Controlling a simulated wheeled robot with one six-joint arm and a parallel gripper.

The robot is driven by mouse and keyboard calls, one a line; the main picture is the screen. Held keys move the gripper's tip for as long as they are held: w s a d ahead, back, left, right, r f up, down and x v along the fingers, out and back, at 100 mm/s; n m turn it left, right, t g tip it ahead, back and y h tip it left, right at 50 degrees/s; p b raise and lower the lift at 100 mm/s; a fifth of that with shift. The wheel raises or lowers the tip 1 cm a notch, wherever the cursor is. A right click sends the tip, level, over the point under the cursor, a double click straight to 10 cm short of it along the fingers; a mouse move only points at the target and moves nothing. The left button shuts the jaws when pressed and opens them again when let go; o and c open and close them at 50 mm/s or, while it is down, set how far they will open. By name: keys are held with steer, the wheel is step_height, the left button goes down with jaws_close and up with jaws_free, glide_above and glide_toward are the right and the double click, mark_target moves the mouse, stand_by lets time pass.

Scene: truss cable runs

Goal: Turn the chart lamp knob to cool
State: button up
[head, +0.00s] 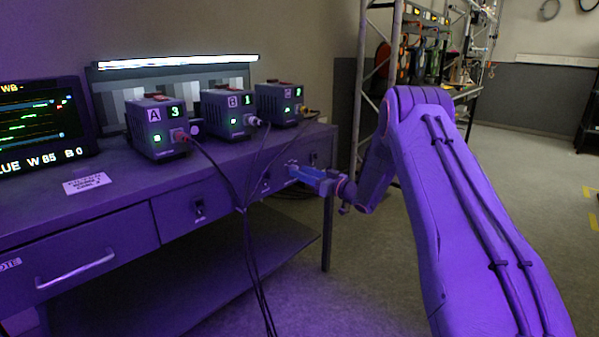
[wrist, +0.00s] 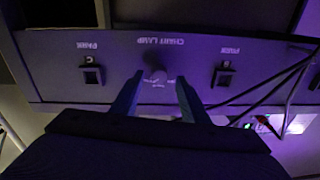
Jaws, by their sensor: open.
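The chart lamp knob (wrist: 155,75) shows in the wrist view as a dim round shape on the desk's front panel, by the upside-down CHART LAMP label (wrist: 159,41). Small marks around it are too blurred to read, and its pointing direction cannot be told. My gripper (wrist: 156,92) is open, with one finger on each side of the knob in the picture; contact cannot be told. In the head view my gripper (head: 296,172) is at the desk front and the knob cannot be made out. The chart lamp (head: 180,62) glows white above a grey-step chart (head: 222,78).
Two switches flank the knob, one left (wrist: 93,74) and one right (wrist: 222,74) in the wrist view. Dark cables (head: 243,205) hang past the desk front beside my gripper. Boxes A (head: 155,140), B (head: 226,125) and a third stand on the desk (head: 120,180). Open floor lies right.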

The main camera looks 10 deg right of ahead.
steer(key=v, duration=0.5)
steer(key=shift+s+d+p, duration=0.25)
steer(key=shift+s+p, duration=0.05)
steer(key=shift+p, duration=0.05)
